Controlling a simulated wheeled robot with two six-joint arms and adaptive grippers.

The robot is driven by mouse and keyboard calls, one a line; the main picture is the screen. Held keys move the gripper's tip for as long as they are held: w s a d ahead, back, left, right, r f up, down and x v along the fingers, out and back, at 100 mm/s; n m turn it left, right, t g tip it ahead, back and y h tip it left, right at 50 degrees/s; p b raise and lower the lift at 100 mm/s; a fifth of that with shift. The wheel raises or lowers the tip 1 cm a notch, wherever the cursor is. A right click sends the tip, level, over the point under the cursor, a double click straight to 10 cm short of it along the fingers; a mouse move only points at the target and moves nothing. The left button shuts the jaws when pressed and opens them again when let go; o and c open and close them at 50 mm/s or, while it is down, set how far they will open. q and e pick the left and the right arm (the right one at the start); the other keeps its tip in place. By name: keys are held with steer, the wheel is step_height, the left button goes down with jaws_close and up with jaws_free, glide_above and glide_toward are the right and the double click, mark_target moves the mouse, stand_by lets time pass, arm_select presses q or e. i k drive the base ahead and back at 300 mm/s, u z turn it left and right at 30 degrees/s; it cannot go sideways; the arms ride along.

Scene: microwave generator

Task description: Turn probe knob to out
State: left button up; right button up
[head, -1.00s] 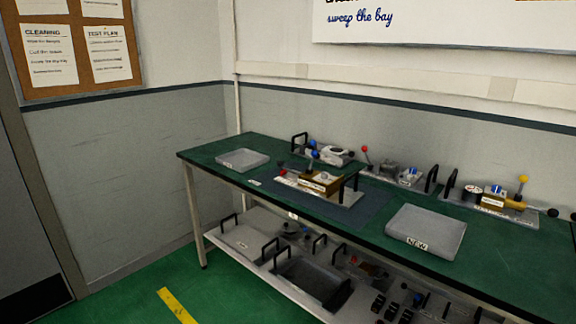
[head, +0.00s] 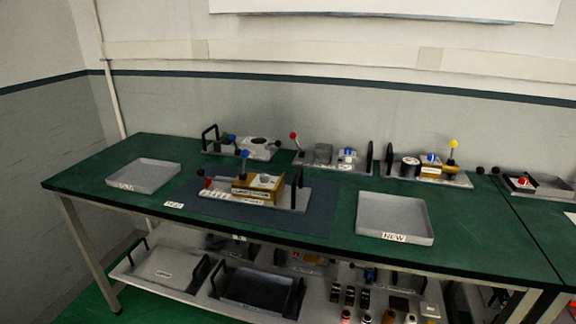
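A device with a brass-coloured block (head: 258,188) stands on a grey base plate on the dark blue mat (head: 325,228). A blue ball-topped lever (head: 244,155) rises behind the block's left side. Small red and black knobs (head: 203,178) sit at the device's left end, and a black handle (head: 297,188) stands at its right. I cannot tell which knob is the probe knob; its label is too small to read. Neither of my grippers is in view.
A grey tray (head: 143,176) lies left of the mat and a tray labelled NEW (head: 395,218) lies right. Several other devices line the table's back, including one with a yellow-topped lever (head: 453,146). A lower shelf (head: 165,270) holds more parts.

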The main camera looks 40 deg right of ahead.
mark_target(264, 178)
steer(key=z, duration=0.75)
steer(key=i, duration=0.75)
steer(key=z, duration=0.75)
